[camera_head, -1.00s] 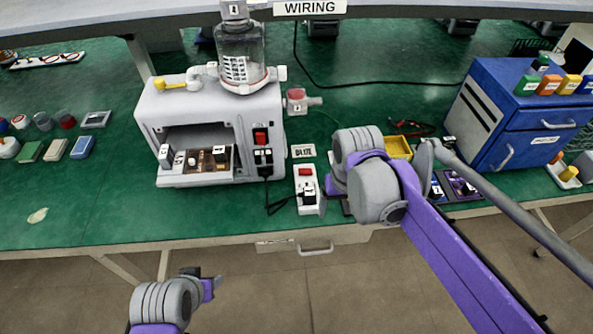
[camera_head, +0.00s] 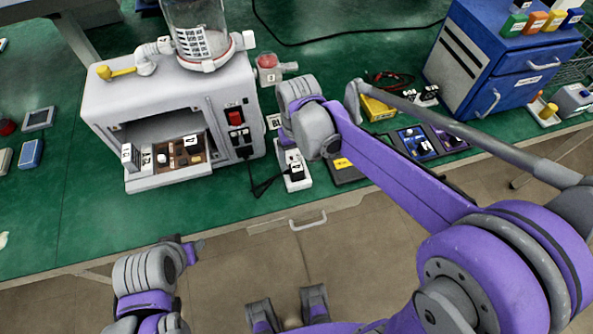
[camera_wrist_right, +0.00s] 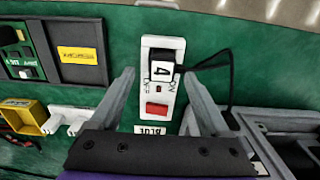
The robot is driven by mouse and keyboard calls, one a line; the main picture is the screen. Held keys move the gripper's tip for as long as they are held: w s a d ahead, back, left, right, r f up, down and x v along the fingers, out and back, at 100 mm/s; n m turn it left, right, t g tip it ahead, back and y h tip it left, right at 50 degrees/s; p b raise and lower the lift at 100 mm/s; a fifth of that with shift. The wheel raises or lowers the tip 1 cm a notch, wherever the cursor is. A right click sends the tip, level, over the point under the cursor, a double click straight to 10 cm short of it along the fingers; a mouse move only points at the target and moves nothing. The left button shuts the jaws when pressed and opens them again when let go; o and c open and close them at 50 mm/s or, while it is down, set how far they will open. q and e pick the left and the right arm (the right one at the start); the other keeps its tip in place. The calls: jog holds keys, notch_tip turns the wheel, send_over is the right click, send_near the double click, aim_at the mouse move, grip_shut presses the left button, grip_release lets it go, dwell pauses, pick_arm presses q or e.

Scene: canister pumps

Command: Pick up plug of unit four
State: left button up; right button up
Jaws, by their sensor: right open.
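The plug of unit four (camera_head: 296,170) is a black plug with a white "4" label. It sits in a white socket strip (camera_head: 306,184) at the front of the green bench. The right wrist view shows the plug (camera_wrist_right: 161,67) upside down in the strip (camera_wrist_right: 172,44), above a red switch (camera_wrist_right: 157,108). My right gripper (camera_wrist_right: 160,74) is open, one finger on each side of the strip, apart from the plug. In the head view, my right wrist partly covers this area. My left gripper (camera_head: 190,250) is low in front of the bench, its fingers unclear.
A white pump unit (camera_head: 105,100) with an open front stands left of the strip. A black cord (camera_head: 262,185) lies between them. A yellow bin (camera_head: 376,108), dark trays (camera_head: 415,143) and a blue cabinet (camera_head: 500,60) are to the right.

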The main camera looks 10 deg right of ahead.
aim_at(297, 166)
notch_tip(297, 166, down, 4)
jog(key=shift+a+f, duration=0.15)
jog(key=shift+f, duration=0.05)
jog(key=shift+c, duration=0.3)
grip_shut()
